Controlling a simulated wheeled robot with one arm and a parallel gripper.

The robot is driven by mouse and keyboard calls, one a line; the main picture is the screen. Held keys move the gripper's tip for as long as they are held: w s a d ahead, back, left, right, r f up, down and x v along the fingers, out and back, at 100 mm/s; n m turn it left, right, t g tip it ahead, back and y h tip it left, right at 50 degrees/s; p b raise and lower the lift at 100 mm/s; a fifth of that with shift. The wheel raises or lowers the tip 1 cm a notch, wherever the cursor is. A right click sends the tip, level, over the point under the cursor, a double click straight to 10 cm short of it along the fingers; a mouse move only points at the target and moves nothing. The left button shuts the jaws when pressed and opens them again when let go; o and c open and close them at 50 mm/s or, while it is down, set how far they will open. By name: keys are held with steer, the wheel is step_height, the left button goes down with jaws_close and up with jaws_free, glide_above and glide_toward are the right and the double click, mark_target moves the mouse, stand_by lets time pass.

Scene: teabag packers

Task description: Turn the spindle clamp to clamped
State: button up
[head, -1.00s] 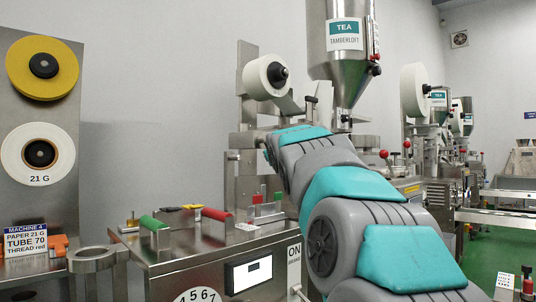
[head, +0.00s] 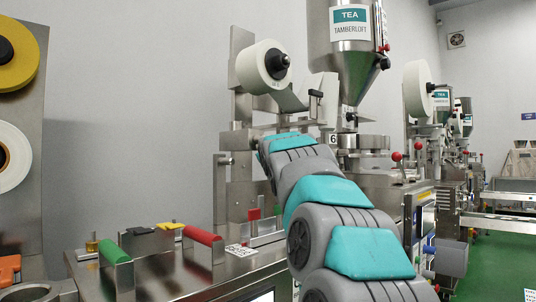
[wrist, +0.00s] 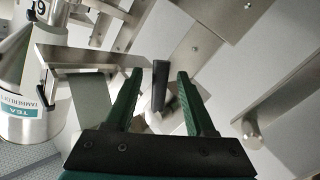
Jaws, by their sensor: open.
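In the wrist view, a dark upright handle (wrist: 159,85), which looks like the spindle clamp's lever, stands between the two green fingers of my gripper (wrist: 159,76). The gripper is open, with a gap on each side of the handle. Part of a pale round piece shows behind the handle. In the head view, a white paper roll (head: 253,66) sits on a spindle with a dark hub (head: 281,61). A small black-topped lever (head: 315,97) stands right of the roll; I cannot tell if it is the same handle. My arm hides the gripper there.
The tea hopper (head: 345,40) hangs right of the roll; it also shows at the left of the wrist view (wrist: 30,100). Metal plates and bars surround the fingers.

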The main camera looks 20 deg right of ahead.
steer(key=x, duration=0.4)
steer(key=shift+p, duration=0.35)
jaws_close()
stand_by(1.2)
